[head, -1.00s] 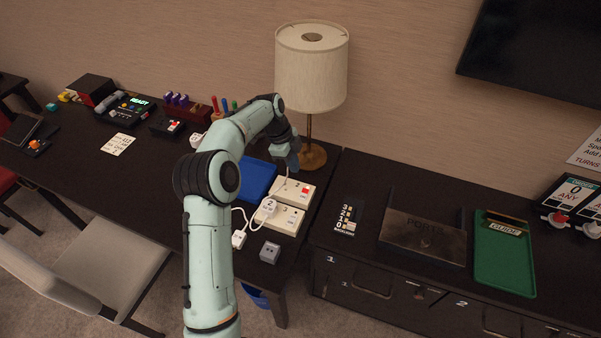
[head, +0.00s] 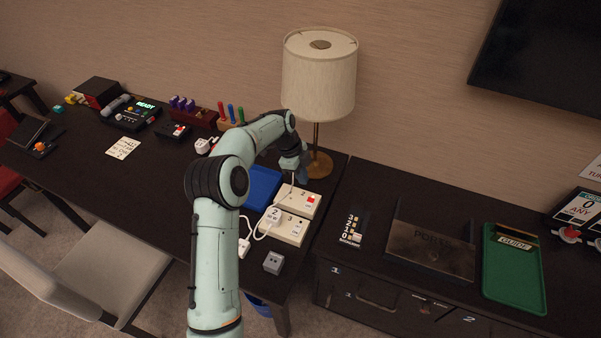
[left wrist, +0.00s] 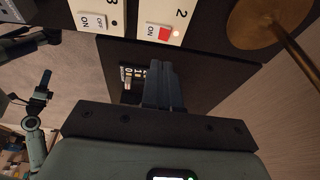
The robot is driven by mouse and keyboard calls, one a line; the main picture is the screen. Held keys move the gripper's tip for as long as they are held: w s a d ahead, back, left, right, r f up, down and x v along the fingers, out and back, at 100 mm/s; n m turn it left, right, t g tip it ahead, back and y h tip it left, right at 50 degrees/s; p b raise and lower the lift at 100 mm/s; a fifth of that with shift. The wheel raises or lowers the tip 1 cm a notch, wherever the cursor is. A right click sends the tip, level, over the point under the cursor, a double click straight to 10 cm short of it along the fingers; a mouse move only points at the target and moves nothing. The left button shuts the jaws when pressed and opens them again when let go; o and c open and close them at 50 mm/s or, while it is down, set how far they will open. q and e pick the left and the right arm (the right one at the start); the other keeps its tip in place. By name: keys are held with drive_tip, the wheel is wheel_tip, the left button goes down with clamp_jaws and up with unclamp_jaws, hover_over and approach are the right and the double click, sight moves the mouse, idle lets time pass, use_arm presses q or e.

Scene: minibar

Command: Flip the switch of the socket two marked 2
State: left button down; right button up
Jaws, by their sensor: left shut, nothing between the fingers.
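Socket two is a cream box (head: 300,205) with a red switch (head: 311,199), near the dark desk's right end. In the left wrist view, the socket two face (left wrist: 148,12) shows the "2", the lit red switch (left wrist: 165,33), an ON label and a black dot. My left gripper (head: 300,178) is over the back of the box, beside the lamp base. In the left wrist view its fingers (left wrist: 162,65) are together and empty, tips pointing towards the red switch with a gap in the picture. Whether they touch the box cannot be told. My right gripper is not seen.
The socket three box (head: 289,229) with a white switch (left wrist: 98,22) adjoins in front, with a white plug and cord (head: 270,219) on its left. The lamp (head: 318,80) stands close behind my gripper. A blue tray (head: 262,188) lies left; a grey block (head: 273,262) sits in front.

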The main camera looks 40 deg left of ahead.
sight(310, 200)
use_arm(q)
drive_tip(key=x, duration=0.6)
drive_tip(key=a+x, duration=0.1)
drive_tip(key=x, duration=0.2)
drive_tip(key=shift+w+f+p, duration=0.1)
drive_tip(key=shift+f+p, duration=0.2)
drive_tip(key=shift+f, duration=0.1)
